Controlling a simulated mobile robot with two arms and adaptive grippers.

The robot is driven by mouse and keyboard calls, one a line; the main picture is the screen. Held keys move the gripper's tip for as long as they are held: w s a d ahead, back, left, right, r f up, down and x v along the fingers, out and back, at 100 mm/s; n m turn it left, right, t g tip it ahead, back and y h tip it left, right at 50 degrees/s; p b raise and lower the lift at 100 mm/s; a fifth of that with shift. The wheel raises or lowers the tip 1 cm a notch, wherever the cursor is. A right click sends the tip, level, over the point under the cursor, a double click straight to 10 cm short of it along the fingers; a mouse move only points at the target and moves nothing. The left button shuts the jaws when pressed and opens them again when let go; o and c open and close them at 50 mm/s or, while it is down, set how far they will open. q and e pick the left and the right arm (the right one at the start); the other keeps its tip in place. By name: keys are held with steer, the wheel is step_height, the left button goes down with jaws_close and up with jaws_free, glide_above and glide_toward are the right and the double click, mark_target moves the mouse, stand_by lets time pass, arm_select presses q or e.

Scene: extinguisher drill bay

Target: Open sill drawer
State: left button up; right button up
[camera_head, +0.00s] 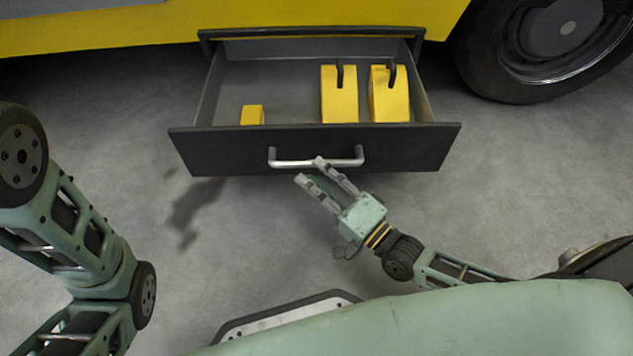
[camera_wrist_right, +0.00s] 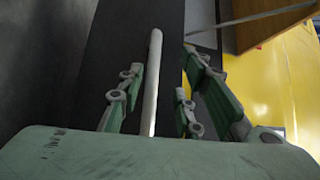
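The sill drawer (camera_head: 225,150) is a dark grey-fronted drawer under the yellow vehicle body, pulled well out so its inside shows. Its silver bar handle (camera_head: 290,163) is on the front and also shows in the right wrist view (camera_wrist_right: 152,85). My right gripper (camera_head: 310,170) is at the handle with its fingers apart. In the wrist view the bar runs between the two fingers, with gaps on both sides; I see no firm grip. My left arm shows at the left of the head view, but its gripper is out of view.
Two yellow chocks with dark handles (camera_head: 339,95) (camera_head: 389,98) and a smaller yellow block (camera_head: 252,115) lie in the drawer. A wheel (camera_head: 550,45) stands at the upper right. The grey floor (camera_head: 225,235) in front of the drawer is clear.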

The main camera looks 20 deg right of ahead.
steer(key=shift+c, duration=0.5)
jaws_close()
stand_by(0.8)
steer(key=shift+o, duration=0.5)
jaws_free()
steer(key=v, duration=1.2)
